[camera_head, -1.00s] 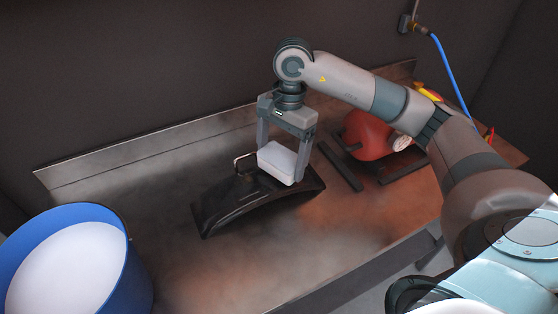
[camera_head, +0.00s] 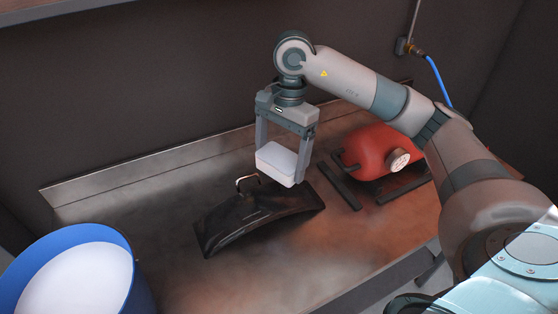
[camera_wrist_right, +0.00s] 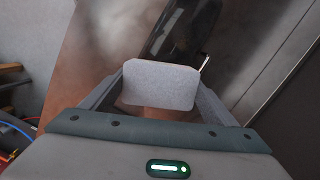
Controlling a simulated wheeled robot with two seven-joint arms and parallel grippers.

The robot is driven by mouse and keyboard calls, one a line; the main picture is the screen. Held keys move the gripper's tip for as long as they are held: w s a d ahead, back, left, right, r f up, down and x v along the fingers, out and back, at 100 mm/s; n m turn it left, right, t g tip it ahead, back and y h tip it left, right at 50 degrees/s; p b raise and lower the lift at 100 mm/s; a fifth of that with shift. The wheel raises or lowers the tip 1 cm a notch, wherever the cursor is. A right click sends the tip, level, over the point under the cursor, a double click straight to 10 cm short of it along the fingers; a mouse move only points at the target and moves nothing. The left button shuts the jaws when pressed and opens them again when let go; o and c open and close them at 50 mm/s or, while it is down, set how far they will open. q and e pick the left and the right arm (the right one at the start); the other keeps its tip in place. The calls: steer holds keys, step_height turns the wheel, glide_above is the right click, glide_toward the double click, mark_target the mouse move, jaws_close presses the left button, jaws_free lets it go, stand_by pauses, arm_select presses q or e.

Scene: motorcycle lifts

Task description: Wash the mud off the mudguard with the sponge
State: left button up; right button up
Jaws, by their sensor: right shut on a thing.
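A black curved mudguard (camera_head: 255,218) lies on the metal bench, arched side up; it also shows beyond the sponge in the right wrist view (camera_wrist_right: 180,32). A dull brownish tint shows on it, but I cannot clearly tell mud from shading. My right gripper (camera_head: 284,163) is shut on a pale, block-shaped sponge (camera_head: 276,160), with one finger on each side. The sponge (camera_wrist_right: 160,85) is held above the far right part of the mudguard and looks apart from it. My left gripper is not in view.
A blue bucket (camera_head: 135,262) with a whitish content stands at the front left. A red tank (camera_head: 368,152) with a pale round cap sits on dark rails at the right. The bench (camera_head: 130,215) has a raised back edge; its left part is clear. A blue hose hangs on the wall.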

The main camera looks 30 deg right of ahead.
stand_by(0.6)
steer(key=shift+s+a+f+n, duration=0.15)
steer(key=shift+a+f+n, duration=0.1)
steer(key=shift+a+n, duration=0.2)
steer(key=s+a+f+n+g+h, duration=0.1)
steer(key=s+a+f+n, duration=0.4)
steer(key=n, duration=0.8)
steer(key=shift+s+a+h, duration=0.3)
steer(key=shift+a+h, duration=0.1)
steer(key=shift+a, duration=1)
steer(key=shift+s+f+n, duration=0.1)
steer(key=shift+n, duration=0.15)
